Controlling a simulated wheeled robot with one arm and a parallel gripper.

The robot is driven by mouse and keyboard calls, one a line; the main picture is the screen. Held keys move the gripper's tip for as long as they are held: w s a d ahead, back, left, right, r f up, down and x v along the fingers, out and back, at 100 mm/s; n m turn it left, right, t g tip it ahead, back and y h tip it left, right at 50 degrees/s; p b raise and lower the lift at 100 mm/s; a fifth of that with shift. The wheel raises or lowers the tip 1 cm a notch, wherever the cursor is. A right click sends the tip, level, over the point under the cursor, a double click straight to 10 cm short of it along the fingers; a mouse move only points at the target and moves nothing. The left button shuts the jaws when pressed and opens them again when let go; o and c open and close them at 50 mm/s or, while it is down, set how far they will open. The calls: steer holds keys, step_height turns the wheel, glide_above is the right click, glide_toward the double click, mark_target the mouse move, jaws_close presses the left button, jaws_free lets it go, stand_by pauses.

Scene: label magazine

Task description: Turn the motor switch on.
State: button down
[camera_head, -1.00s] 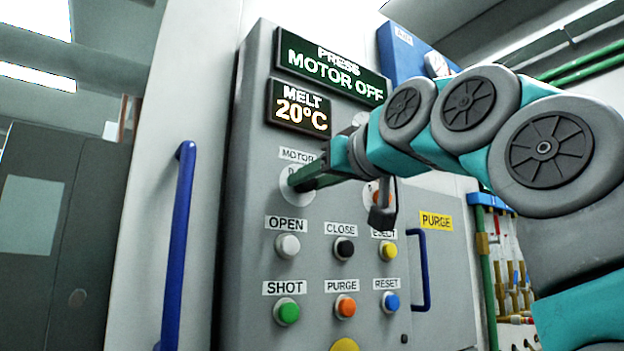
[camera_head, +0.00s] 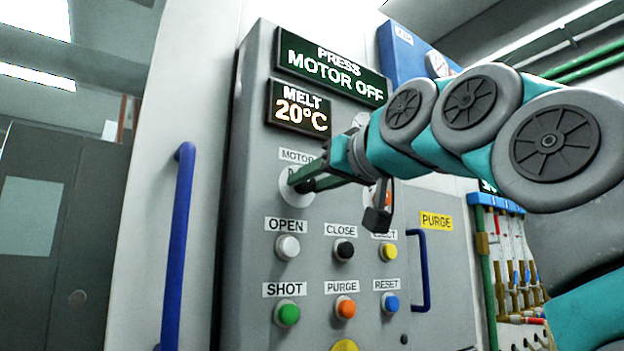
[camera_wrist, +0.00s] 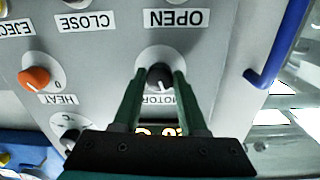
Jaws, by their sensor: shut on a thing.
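The motor switch (camera_wrist: 158,76) is a dark knob on a round white plate, labelled MOTOR; the wrist view shows it upside down. My gripper (camera_head: 297,184) reaches in from the right, its two green fingers shut on the knob, one on each side. In the head view the fingers hide the knob, and only its white plate shows around them. The press display (camera_head: 331,68) reads MOTOR OFF.
Below the switch are the OPEN button (camera_head: 287,247), CLOSE button (camera_head: 344,249) and several other coloured buttons. The orange HEAT knob (camera_wrist: 35,79) is beside the motor switch. A blue handle (camera_head: 179,245) stands out at the left.

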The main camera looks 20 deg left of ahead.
steer(key=shift+r+m+p, duration=0.1)
steer(key=shift+m+p, duration=3.45)
steer(key=shift+m, duration=1.75)
steer(key=shift+c, duration=2.2)
jaws_free()
steer(key=b+v, duration=0.1)
steer(key=v, duration=0.6)
steer(key=shift+s+d, duration=0.2)
steer(key=shift+d, duration=0.15)
